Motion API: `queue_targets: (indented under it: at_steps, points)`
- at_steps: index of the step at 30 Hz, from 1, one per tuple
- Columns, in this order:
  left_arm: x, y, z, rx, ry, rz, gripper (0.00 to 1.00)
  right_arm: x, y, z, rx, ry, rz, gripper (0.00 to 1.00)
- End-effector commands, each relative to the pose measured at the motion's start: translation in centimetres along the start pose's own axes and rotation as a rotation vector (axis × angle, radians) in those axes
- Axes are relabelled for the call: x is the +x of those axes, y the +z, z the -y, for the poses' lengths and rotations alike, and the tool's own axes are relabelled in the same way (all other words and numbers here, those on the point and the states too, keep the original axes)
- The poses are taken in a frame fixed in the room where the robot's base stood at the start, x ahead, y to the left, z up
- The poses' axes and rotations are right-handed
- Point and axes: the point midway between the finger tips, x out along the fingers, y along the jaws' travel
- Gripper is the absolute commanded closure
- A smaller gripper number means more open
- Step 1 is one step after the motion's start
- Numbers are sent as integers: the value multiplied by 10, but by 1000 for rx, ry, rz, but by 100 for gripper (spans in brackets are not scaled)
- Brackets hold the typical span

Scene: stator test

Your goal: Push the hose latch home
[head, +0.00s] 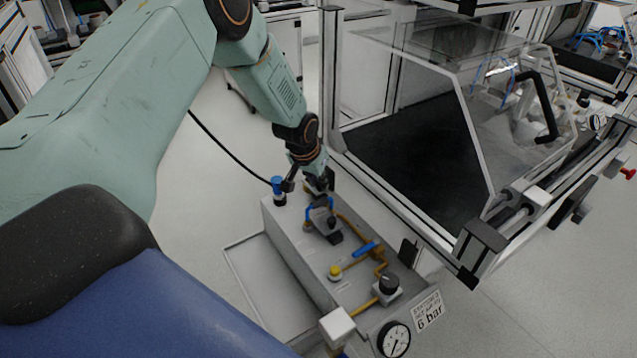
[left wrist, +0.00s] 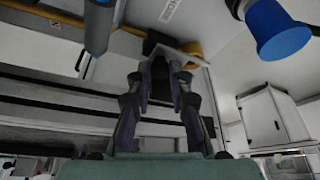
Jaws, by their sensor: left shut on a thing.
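My left gripper (head: 319,190) reaches down to the far end of a grey pneumatic box (head: 292,243). It is shut on a small dark and grey piece that appears to be the hose latch (head: 325,221), beside a blue loop. In the left wrist view, the fingers (left wrist: 172,62) close together at a light grey plate and dark piece (left wrist: 190,55); the exact contact is partly hidden by the fingers. A blue hose connector (head: 278,191) with a black hose stands at the box's far left corner and shows large in the left wrist view (left wrist: 275,30). My right gripper is not visible.
On the box are a yellow button (head: 335,271), brass pipes with a blue handle (head: 366,249), a black knob (head: 389,282), a gauge (head: 394,339) and a "6 bar" label (head: 428,311). A framed clear enclosure (head: 425,110) stands close on the right.

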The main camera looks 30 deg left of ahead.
Motion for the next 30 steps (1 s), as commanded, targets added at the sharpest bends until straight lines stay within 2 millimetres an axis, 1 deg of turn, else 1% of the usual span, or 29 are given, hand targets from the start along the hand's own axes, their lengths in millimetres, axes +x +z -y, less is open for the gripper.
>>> queue_targets:
  at_steps: [3,4,12,23,26,30]
  points:
    - [-1,-3,1,0,-1,-6,100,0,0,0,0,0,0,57]
    - [-1,-3,1,0,-1,-6,79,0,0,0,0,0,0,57]
    - [-1,-2,1,0,-1,-3,57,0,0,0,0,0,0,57]
    - [-3,-1,0,1,0,-1,57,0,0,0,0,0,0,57]
    - [-9,-1,0,1,0,-1,57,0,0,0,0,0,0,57]
    - [-22,-2,0,1,1,-2,57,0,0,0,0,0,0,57]
